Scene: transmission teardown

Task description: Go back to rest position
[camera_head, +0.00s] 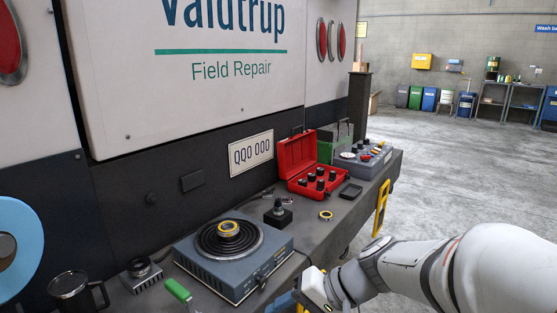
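My white arm (420,268) reaches in from the right edge, low in the view. My gripper (312,291) is at its left end, near the bottom edge and in front of the workbench (318,215). Its fingers do not show clearly, so I cannot tell whether it is open or holds anything.
A dark mug (72,292) is at lower left. The concrete floor (460,170) at right is clear.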

